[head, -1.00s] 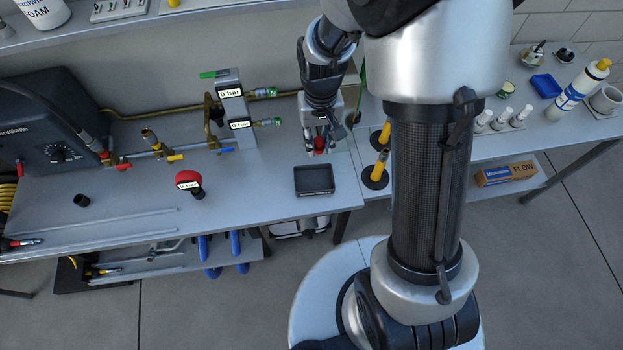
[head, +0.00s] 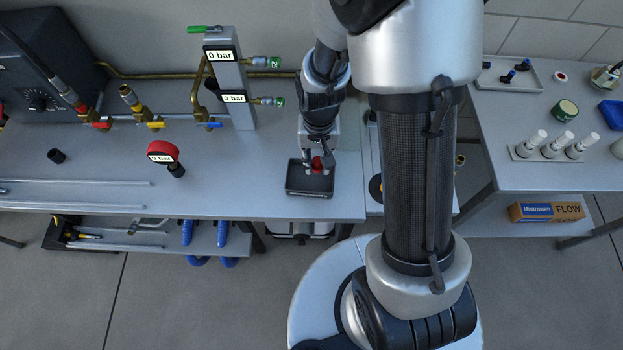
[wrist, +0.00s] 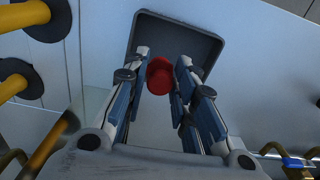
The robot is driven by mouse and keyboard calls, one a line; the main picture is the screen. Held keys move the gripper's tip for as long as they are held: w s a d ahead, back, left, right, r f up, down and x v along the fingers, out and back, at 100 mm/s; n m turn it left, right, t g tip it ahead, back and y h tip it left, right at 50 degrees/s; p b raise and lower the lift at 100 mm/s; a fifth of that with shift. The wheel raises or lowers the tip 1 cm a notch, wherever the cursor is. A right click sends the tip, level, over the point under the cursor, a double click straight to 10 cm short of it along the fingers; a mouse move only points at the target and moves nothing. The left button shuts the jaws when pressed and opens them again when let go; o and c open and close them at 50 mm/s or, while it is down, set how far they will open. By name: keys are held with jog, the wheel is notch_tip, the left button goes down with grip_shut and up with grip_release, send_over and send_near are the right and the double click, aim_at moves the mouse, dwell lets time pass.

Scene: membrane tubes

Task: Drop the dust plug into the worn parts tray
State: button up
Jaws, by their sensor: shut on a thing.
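The dust plug is a small red cap (head: 317,163); it also shows in the wrist view (wrist: 160,77). My gripper (head: 318,168) is shut on it, with the blue-padded fingers on either side of the plug in the wrist view. The worn parts tray is a shallow dark grey tray (head: 307,193) near the front edge of the bench. In the wrist view its rim (wrist: 178,20) lies beyond the fingertips. The gripper and plug are over the back part of the tray. The fingers partly hide the plug and the tray's inside.
A red-topped gauge (head: 163,152) stands on the bench left of the tray. A grey manifold block (head: 230,80) with two 0 bar displays stands behind. Thin rods (head: 75,194) lie at the left. The bench between gauge and tray is clear.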

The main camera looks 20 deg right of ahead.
aim_at(317, 170)
notch_tip(317, 170, down, 5)
jog(key=b, duration=0.3)
jog(key=shift+r, duration=0.1)
jog(key=o, duration=0.9)
notch_tip(317, 170, up, 11)
jog(key=shift+f, duration=0.1)
jog(key=shift+r, duration=0.65)
